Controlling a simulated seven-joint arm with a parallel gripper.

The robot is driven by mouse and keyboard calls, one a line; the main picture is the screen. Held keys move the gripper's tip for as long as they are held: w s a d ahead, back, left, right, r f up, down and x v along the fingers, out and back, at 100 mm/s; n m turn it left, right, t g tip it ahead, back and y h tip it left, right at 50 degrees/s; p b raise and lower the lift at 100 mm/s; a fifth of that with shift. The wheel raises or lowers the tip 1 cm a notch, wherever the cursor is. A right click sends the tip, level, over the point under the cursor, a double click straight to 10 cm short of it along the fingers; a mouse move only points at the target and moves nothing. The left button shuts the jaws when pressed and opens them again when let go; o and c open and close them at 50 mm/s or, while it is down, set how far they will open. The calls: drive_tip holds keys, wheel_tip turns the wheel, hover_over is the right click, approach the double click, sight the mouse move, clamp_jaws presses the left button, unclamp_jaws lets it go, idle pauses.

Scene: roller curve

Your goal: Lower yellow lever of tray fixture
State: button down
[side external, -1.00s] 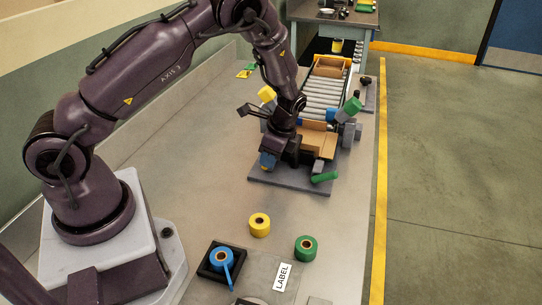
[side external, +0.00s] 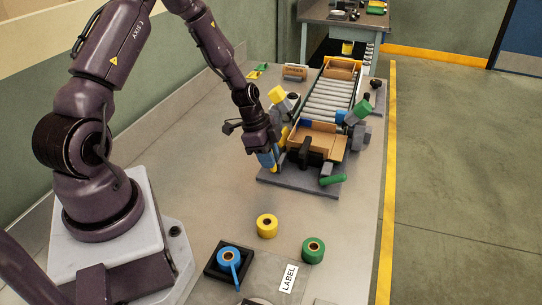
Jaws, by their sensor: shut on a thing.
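The tray fixture (side external: 262,178) is a grey base with a brown tray (side external: 328,143) on it, at the front end of a roller conveyor. The yellow lever (side external: 284,137) stands tilted at the fixture's left side, partly hidden by my gripper. My gripper (side external: 269,160) points down at that left side, shut and against the lever; the exact contact is hidden. A blue piece (side external: 266,160) shows at the fingers; I cannot tell what it belongs to. A green lever (side external: 333,180) lies low at the front right.
A yellow block (side external: 277,95) and a green block (side external: 358,110) sit on tilted mounts beside the conveyor (side external: 327,98). The table left of the fixture is clear.

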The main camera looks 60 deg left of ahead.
drive_tip(key=shift+a+t, duration=0.1)
drive_tip(key=shift+t, duration=0.2)
idle(0.4)
drive_tip(key=c, duration=1)
unclamp_jaws()
drive_tip(key=shift+h, duration=0.3)
drive_tip(key=v, duration=1.3)
